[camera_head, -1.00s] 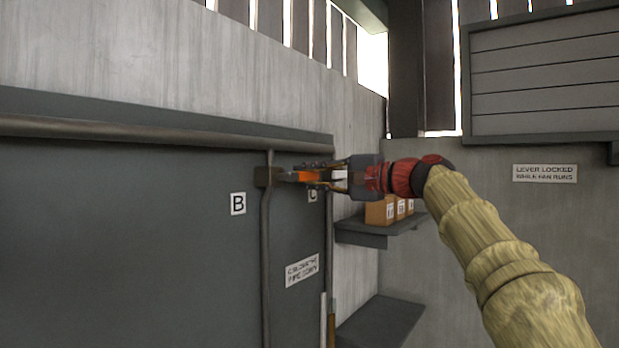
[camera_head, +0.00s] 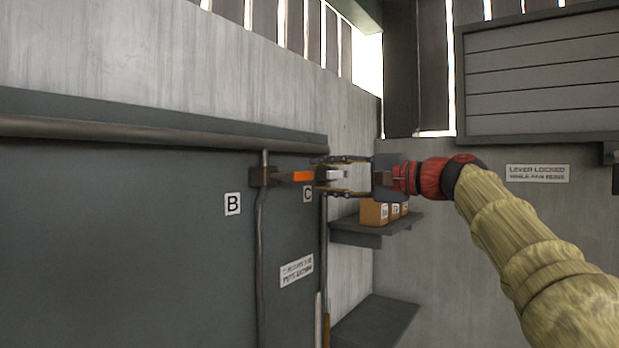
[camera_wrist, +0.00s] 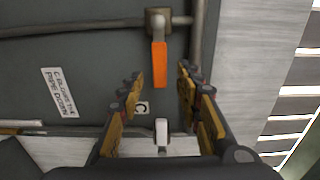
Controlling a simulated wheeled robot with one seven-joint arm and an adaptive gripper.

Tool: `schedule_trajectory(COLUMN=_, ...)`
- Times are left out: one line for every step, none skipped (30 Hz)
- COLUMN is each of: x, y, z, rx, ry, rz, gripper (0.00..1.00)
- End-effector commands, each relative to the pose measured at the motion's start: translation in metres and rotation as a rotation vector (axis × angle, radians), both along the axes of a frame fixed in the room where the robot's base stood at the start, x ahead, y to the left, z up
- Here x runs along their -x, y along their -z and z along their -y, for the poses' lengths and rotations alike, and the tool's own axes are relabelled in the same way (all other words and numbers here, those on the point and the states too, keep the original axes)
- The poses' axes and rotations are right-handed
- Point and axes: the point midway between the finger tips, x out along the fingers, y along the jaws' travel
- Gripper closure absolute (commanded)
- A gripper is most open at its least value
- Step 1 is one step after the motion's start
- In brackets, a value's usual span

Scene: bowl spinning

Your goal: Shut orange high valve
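The orange valve handle (camera_head: 303,176) sticks out to the right from a brown valve body (camera_head: 263,177) on a vertical pipe (camera_head: 261,250), high on the dark panel. In the wrist view the orange handle (camera_wrist: 159,64) lies crosswise to its pipe. My gripper (camera_head: 320,176) is open and empty, just right of the handle's free end. In the wrist view my gripper's fingers (camera_wrist: 159,77) stand apart on either side of the handle's end. I see no contact. A pale grey lever-like piece (camera_wrist: 162,130) shows between the fingers, lower in the wrist view.
Label B (camera_head: 232,204) is left of the pipe and label C (camera_head: 307,194) is below the orange handle. A horizontal rail (camera_head: 150,133) runs above. A shelf (camera_head: 370,228) with small boxes (camera_head: 373,212) stands behind, under my gripper. A lever-lock sign (camera_head: 537,173) is at right.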

Motion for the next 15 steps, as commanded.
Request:
schedule_trajectory(x=0.006, y=-0.001, z=0.010, rx=-0.001, ry=0.004, rz=0.001, gripper=0.65)
schedule_trajectory(x=0.010, y=0.000, z=0.015, rx=-0.001, ry=0.004, rz=-0.001, gripper=0.65)
schedule_trajectory(x=0.015, y=0.000, z=0.020, rx=0.001, ry=0.003, rz=-0.001, gripper=0.65)
schedule_trajectory(x=0.018, y=0.000, z=0.024, rx=0.001, ry=0.004, rz=0.001, gripper=0.65)
schedule_trajectory(x=0.021, y=0.000, z=0.028, rx=0.001, ry=0.004, rz=0.001, gripper=0.65)
schedule_trajectory(x=0.024, y=0.000, z=0.032, rx=0.000, ry=0.002, rz=0.000, gripper=0.65)
schedule_trajectory(x=0.026, y=0.000, z=0.035, rx=0.000, ry=0.002, rz=0.000, gripper=0.65)
schedule_trajectory(x=0.028, y=0.000, z=0.038, rx=-0.001, ry=0.003, rz=-0.001, gripper=0.65)
schedule_trajectory(x=0.031, y=0.000, z=0.041, rx=-0.001, ry=0.002, rz=-0.001, gripper=0.65)
schedule_trajectory(x=0.032, y=0.000, z=0.042, rx=0.001, ry=0.001, rz=-0.001, gripper=0.65)
schedule_trajectory(x=0.034, y=0.000, z=0.043, rx=0.001, ry=0.000, rz=-0.001, gripper=0.65)
schedule_trajectory(x=0.035, y=0.000, z=0.045, rx=0.001, ry=0.000, rz=-0.001, gripper=0.65)
schedule_trajectory(x=0.035, y=0.000, z=0.046, rx=0.001, ry=0.000, rz=-0.001, gripper=0.65)
schedule_trajectory(x=0.036, y=0.000, z=0.047, rx=0.000, ry=0.000, rz=-0.001, gripper=0.65)
schedule_trajectory(x=0.036, y=0.000, z=0.047, rx=-0.001, ry=0.000, rz=-0.001, gripper=0.65)
